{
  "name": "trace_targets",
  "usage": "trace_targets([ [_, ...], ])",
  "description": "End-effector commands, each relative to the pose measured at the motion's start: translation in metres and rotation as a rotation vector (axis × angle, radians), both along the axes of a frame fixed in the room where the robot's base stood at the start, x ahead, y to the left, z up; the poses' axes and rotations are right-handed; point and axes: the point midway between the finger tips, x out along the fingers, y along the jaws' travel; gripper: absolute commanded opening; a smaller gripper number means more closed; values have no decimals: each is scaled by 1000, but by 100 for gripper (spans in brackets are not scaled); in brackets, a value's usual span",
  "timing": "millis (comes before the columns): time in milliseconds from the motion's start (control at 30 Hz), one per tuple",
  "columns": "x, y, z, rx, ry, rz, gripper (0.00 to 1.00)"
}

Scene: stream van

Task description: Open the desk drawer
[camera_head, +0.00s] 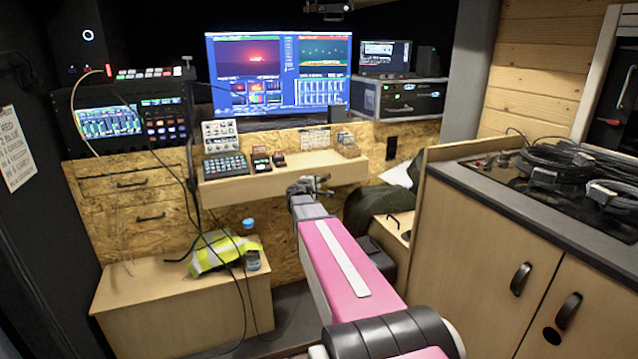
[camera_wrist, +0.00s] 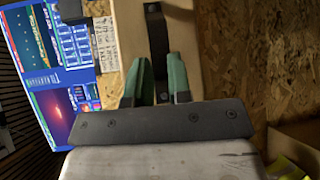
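The desk drawer front (camera_head: 262,187) is a pale wood panel under the desk top. Its dark bar handle (camera_wrist: 157,35) shows in the wrist view, running up the picture along the pale wood. My gripper (camera_head: 314,185) is at the right part of the drawer front in the head view and hides the handle there. In the wrist view my gripper's green fingers (camera_wrist: 160,62) stand apart on either side of the handle, with some gap visible. Whether either finger touches it cannot be told. The drawer looks closed.
A wooden bench (camera_head: 180,300) with a yellow vest (camera_head: 222,252) stands below left. Cables hang in front of the desk's left end. A cabinet (camera_head: 490,240) with coiled cables on top stands at the right. Screens (camera_head: 280,75) and control panels line the back.

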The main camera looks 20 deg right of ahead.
Motion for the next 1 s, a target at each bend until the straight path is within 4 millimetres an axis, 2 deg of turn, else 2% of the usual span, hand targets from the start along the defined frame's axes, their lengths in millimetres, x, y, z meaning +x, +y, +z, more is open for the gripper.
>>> trace_targets([
  [33,10,-8,-2,0,0,-2,19],
  [100,17,-15,-3,0,0,-1,19],
  [300,26,-24,-5,1,1,0,19],
  [533,26,-25,-5,1,1,1,19],
  [567,26,-25,-5,1,1,0,12],
  [600,26,-25,-5,1,1,0,0],
  [867,24,-25,-5,1,0,0,0],
  [1000,13,-25,-5,1,0,-1,0],
])
